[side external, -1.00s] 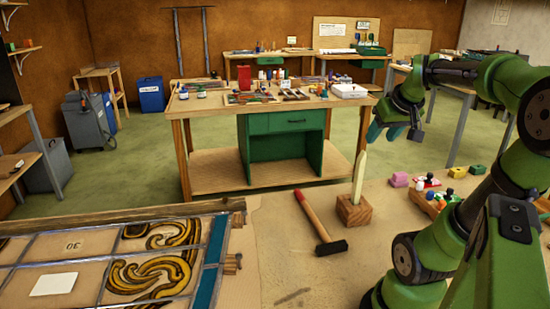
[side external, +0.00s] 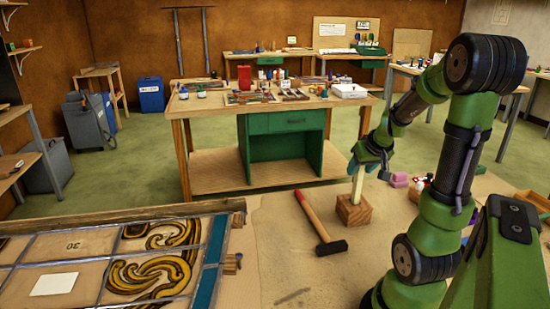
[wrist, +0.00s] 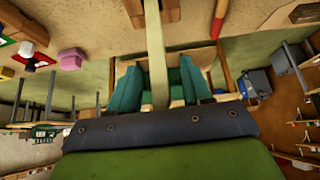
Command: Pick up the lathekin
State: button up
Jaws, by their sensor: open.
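The lathekin (side external: 357,188) is a pale, flat stick standing upright in a wooden block (side external: 354,212) on the bench. My gripper (side external: 361,166) is at the lathekin's upper part and hides its top in the side external view. In the wrist view the lathekin (wrist: 155,50) runs between the two teal fingers of my open gripper (wrist: 158,82). A gap shows on each side of it, so the fingers do not appear to press on it.
A hammer (side external: 318,222) with a red-ended handle lies just left of the block. The leaded panel (side external: 110,262) lies at the left. A pink block (side external: 399,180) and other small items are at the right. Bare bench lies in front.

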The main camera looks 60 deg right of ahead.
jog(key=shift+w+d+f, duration=0.25)
jog(key=shift+d+f, duration=0.05)
jog(key=shift+f, duration=0.25)
jog(key=shift+c, duration=0.5)
grip_shut()
notch_tip(320, 180, up, 10)
jog(key=shift+r, duration=0.1)
dwell(0.3)
